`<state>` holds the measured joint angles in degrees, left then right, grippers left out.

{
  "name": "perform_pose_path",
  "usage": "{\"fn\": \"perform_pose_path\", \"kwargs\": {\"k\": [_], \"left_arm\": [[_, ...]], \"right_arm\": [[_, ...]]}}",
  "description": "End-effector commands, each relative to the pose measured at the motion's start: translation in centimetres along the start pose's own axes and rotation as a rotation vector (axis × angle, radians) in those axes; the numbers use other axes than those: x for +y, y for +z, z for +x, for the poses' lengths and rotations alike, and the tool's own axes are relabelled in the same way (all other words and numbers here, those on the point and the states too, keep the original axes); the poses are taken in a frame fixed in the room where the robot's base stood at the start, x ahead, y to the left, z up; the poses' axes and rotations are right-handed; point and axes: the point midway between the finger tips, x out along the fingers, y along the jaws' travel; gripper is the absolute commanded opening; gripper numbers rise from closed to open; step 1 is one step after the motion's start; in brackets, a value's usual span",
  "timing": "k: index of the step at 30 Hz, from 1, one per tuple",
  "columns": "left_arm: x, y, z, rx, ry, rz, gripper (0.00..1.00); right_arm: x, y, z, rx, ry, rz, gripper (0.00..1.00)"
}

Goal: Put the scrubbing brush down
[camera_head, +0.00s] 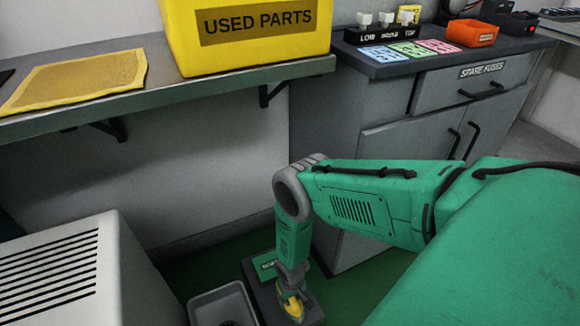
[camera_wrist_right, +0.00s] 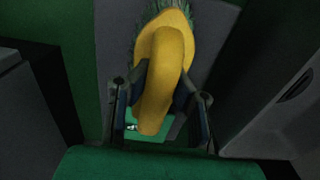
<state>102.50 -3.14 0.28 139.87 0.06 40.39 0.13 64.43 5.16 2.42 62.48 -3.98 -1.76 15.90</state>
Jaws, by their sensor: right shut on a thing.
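The scrubbing brush (camera_wrist_right: 165,60) has a yellow body with a curved handle and dark green bristles at its far edge. My right gripper (camera_wrist_right: 160,100) is shut on the brush's handle, with one finger on each side of it. In the head view my right arm reaches down, and the right gripper (camera_head: 291,303) shows small near the bottom with the yellow brush (camera_head: 293,308) at it. The brush is over a dark grey flat block (camera_head: 258,292) on the floor; I cannot tell whether it touches. My left gripper is not in view.
A grey open bin (camera_head: 222,291) stands just left of the block. A green labelled piece (camera_head: 264,265) lies on the block. A grey cabinet (camera_head: 345,130) rises behind, and a white vented box (camera_head: 85,270) is at lower left. A shelf (camera_head: 180,88) holds a yellow bin (camera_head: 250,58).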

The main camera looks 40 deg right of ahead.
Motion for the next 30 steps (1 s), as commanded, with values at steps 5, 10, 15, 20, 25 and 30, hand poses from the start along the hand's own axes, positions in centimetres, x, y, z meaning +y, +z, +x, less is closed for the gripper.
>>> {"fn": "perform_pose_path", "kwargs": {"k": [5,10,15,20,25,30], "left_arm": [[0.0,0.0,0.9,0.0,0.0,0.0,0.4],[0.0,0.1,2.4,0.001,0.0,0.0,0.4],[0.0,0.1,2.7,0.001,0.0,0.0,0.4],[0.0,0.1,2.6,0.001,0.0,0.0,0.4],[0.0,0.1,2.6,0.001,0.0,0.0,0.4],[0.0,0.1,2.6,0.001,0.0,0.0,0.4]], "right_arm": [[0.0,0.0,1.5,0.0,-0.003,0.001,0.0],[0.0,0.0,4.0,-0.001,-0.002,0.001,0.0],[-0.1,-0.1,4.8,0.0,-0.003,0.0,0.0],[-0.1,0.0,4.7,0.0,-0.002,0.0,0.0],[-0.1,0.0,4.8,-0.001,-0.002,0.0,0.35],[-0.1,0.0,4.8,-0.001,-0.002,0.0,0.35]]}}
